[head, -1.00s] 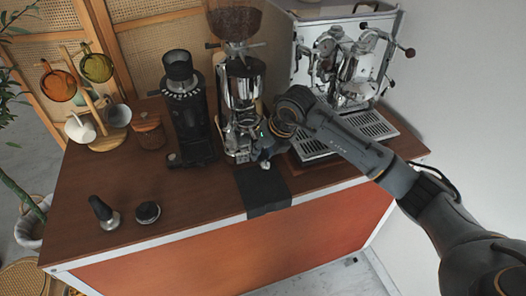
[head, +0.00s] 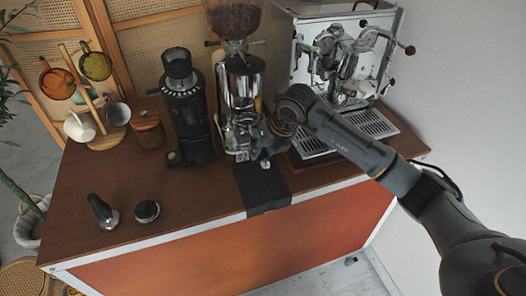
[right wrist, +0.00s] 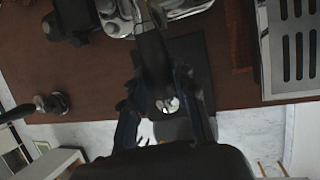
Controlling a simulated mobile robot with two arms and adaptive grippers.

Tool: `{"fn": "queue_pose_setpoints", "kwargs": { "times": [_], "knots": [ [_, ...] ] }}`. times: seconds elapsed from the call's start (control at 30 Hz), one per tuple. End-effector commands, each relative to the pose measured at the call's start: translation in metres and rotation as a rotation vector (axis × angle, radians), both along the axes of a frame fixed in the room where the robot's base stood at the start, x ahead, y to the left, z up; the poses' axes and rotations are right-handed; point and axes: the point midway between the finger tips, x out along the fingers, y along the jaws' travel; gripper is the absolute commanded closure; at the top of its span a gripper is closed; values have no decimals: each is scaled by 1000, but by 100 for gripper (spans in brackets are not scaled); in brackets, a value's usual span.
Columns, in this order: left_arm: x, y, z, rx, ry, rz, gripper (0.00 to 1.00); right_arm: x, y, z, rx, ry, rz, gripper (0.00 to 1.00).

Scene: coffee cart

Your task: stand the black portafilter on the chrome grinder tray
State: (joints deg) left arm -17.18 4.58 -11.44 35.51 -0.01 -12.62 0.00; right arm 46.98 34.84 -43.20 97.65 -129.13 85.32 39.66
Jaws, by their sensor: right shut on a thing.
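The chrome grinder (head: 241,88) stands at the back middle of the cart, with its tray low at its front; chrome parts at its base also show at the top of the right wrist view (right wrist: 118,18). My right gripper (head: 265,146) is close in front of the grinder's base, at its right side. In the right wrist view it is shut on the black portafilter, whose dark handle (right wrist: 153,55) runs between the fingers toward the grinder. The portafilter's head is largely hidden, and I cannot tell whether it touches the tray. My left gripper is not in view.
A black grinder (head: 187,115) stands to the left. The espresso machine (head: 345,60) and its drip grate (head: 370,124) are to the right. A black mat (head: 262,188) hangs over the front edge. A tamper (head: 103,212) and a black puck-shaped tool (head: 146,211) stand front left.

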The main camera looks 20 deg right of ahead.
Motion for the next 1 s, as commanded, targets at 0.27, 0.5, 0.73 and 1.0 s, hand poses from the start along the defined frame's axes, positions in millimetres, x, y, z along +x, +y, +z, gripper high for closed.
{"fn": "queue_pose_setpoints", "kwargs": {
  "times": [0.27, 0.5, 0.73, 1.0],
  "knots": [
    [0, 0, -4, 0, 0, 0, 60, -3, 0, -10, -5, 16, 2, 100],
    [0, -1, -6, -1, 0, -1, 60, -4, 0, -12, -5, 19, 0, 100],
    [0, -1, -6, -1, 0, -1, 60, -4, -1, -12, -5, 20, 0, 62],
    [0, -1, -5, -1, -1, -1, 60, -2, 0, -9, -3, 11, 0, 45]
  ]
}}
